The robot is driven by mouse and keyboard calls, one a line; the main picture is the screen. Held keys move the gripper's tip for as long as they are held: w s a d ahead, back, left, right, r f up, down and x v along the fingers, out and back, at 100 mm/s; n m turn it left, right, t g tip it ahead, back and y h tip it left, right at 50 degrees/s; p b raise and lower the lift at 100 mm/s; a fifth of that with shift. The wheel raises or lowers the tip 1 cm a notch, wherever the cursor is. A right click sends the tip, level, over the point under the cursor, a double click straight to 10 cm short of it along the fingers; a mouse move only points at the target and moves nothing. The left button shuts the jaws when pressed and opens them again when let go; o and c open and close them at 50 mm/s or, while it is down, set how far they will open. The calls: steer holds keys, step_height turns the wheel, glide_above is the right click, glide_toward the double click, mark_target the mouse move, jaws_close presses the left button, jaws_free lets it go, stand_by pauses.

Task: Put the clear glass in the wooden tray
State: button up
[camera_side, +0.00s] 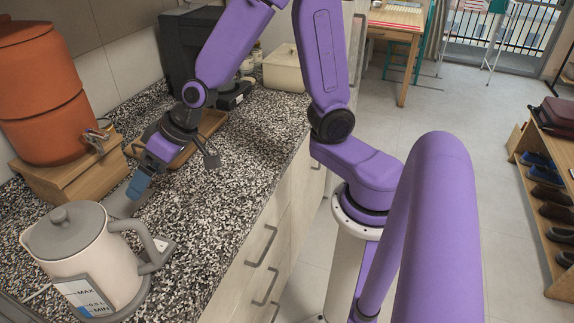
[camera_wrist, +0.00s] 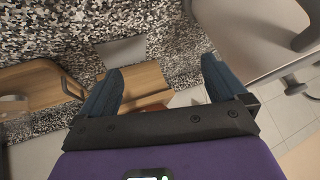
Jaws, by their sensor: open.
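My gripper (camera_side: 137,187) is open, pointing down over the counter between the kettle and the wooden tray. Its two blue fingers (camera_wrist: 162,70) stand apart in the wrist view, with nothing visibly held. A pale grey, see-through-looking shape (camera_side: 121,205) lies just below the fingertips in the side view; it may be the clear glass, partly hidden by the gripper and kettle. A similar grey shape (camera_wrist: 122,50) shows near the left finger in the wrist view. The wooden tray (camera_side: 213,124) lies behind my gripper, partly covered by my arm; it also shows at left in the wrist view (camera_wrist: 35,73).
A white kettle (camera_side: 95,258) with a grey lid stands close in front of my gripper. An orange dispenser (camera_side: 42,95) with a tap sits on a wooden box (camera_side: 65,182) at left. A dark machine (camera_side: 185,45) stands behind. The speckled counter (camera_side: 235,180) is clear at right.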

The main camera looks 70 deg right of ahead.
steer(key=s+n+g, duration=0.4)
steer(key=s+n, duration=0.1)
steer(key=s, duration=0.9)
steer(key=s+d+r+n+g+h, duration=0.2)
steer(key=s+d+n+h, duration=0.2)
steer(key=s+d, duration=0.5)
steer(key=shift+s+d+n, duration=0.3)
steer(key=shift+s+n, duration=0.3)
steer(key=shift+s, duration=0.4)
